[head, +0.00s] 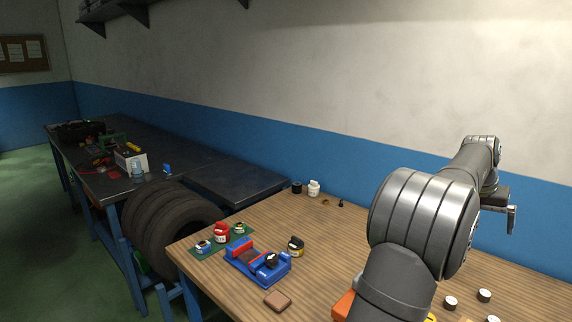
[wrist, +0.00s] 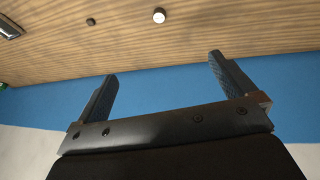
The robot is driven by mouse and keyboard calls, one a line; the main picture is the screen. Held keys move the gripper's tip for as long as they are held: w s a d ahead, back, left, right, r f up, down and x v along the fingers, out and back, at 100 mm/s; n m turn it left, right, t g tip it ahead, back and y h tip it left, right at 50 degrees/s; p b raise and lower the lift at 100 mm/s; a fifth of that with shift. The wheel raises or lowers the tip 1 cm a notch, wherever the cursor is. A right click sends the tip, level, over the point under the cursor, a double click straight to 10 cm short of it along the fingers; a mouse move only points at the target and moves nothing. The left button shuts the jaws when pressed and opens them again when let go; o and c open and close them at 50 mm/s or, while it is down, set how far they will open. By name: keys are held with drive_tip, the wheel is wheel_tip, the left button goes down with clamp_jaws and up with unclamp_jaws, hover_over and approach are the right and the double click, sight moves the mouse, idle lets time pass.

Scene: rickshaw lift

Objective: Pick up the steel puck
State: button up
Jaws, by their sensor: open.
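Several small round pucks with pale tops and dark sides stand at the table's right front in the head view, among them a left one (head: 450,303) and a right one (head: 484,295). I cannot tell which, if any, is the steel puck. My gripper (wrist: 163,75) is open and empty in the wrist view, with its two dark fingers wide apart. In the head view it is partly hidden behind my arm, high above the back right of the table. A small white-topped round piece (wrist: 159,15) stands on the table beyond the fingertips, not touching them.
A blue and red fixture (head: 257,262), a brown block (head: 278,299), a green mat (head: 207,252) with small containers, and a yellow-labelled dark jar (head: 296,246) occupy the wooden table's left part. The blue wall is close behind my gripper.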

drive_tip(key=c, duration=0.9)
drive_tip(key=m, duration=0.6)
approach(484, 293)
drive_tip(key=d+f, duration=0.2)
drive_tip(key=shift+d+f, duration=0.1)
drive_tip(key=shift+f, duration=0.15)
drive_tip(key=shift+a+x, duration=0.25)
drive_tip(key=shift+x, duration=1.2)
drive_tip(key=shift+a+x, duration=0.2)
drive_tip(key=shift+x, duration=1.25)
